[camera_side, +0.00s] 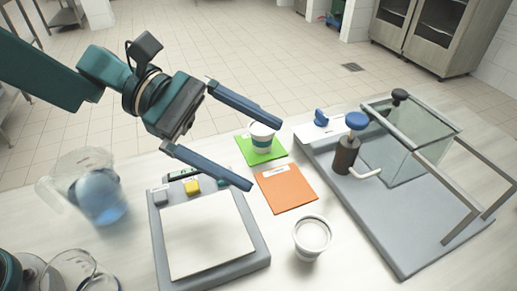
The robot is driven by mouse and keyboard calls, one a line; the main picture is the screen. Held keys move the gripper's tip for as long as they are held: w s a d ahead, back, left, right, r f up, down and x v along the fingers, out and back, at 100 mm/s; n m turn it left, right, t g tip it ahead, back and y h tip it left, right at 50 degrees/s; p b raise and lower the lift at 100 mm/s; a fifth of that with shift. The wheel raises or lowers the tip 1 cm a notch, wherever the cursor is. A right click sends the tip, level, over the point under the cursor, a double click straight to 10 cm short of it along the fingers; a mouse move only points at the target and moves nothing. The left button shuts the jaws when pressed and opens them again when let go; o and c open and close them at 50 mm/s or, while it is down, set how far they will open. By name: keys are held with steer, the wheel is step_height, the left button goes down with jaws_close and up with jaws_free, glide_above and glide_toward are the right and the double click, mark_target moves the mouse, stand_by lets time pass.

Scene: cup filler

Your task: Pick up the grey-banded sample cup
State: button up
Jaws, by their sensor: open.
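A white cup (312,244) with what looks like a grey band stands upright on the pale table, in front of the orange mat (287,188). A second white cup (262,138) with a green band stands on the green mat (248,153). My gripper (265,156) is open and empty, its two blue fingers spread wide. Its fingertips are above the table near the green-banded cup and the back of the scale (255,240). It is up and to the left of the grey-banded cup in the picture, and apart from it.
The scale has a white plate and yellow and grey buttons. At right, a grey tray (400,245) carries a blue-topped pump bottle (346,152) with a spout and a glass-panelled frame (415,155). A jug (100,195) of blue liquid and clear glassware (72,272) stand at left.

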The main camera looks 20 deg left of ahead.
step_height(320, 180, down, 6)
steer(key=w+d+n, duration=0.1)
steer(key=d+n, duration=0.1)
steer(key=n, duration=0.1)
steer(key=g, duration=0.1)
glide_toward(319, 238)
steer(key=shift+w+f, duration=0.45)
steer(key=shift+f, duration=0.05)
steer(key=x, duration=0.5)
steer(key=shift+s, duration=0.1)
steer(key=shift+x, duration=3.45)
steer(key=shift+f, duration=0.1)
steer(key=c, duration=1.3)
